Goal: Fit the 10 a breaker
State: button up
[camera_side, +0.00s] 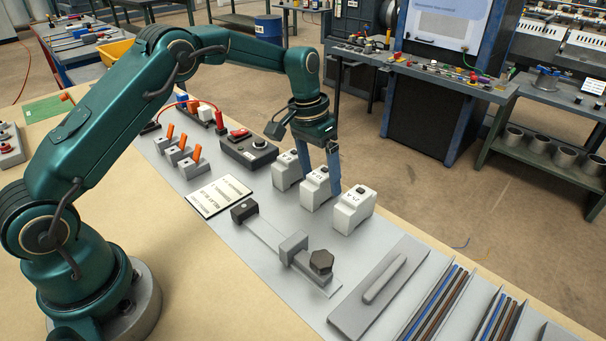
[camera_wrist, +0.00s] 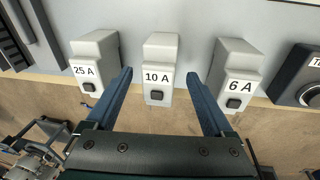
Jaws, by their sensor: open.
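The 10 A breaker (camera_side: 316,190) is a white block standing upright on the grey board, the middle one of three; its "10 A" label and dark button show in the wrist view (camera_wrist: 160,50). My gripper (camera_side: 319,170) is open above and around it. In the wrist view my two blue fingers (camera_wrist: 160,76) stand either side of the 10 A breaker, with a gap on each side. The 25 A breaker (camera_wrist: 95,62) is to its left there and the 6 A breaker (camera_wrist: 234,75) to its right. A flat rail with end blocks (camera_side: 268,234) lies in front.
A dark box with a knob (camera_side: 248,150) stands beside the 6 A breaker. Orange-lever parts (camera_side: 183,155) and a printed card (camera_side: 219,195) lie further left. A grey plate with a raised bar (camera_side: 380,288) and wire troughs (camera_side: 435,305) are at the right front.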

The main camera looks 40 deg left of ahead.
aim_at(320, 172)
grip_shut()
dwell(0.3)
jog(key=shift+r, duration=0.45)
jog(key=r, duration=0.2)
jog(key=a+r, duration=0.1)
jog(key=shift+s+r, duration=0.15)
jog(key=shift+r, duration=0.25)
jog(key=s+a+r, duration=0.4)
jog(key=a+r, duration=0.2)
jog(key=a, duration=0.3)
jog(key=shift+s+a+r, duration=0.2)
jog(key=shift+s+a, duration=0.1)
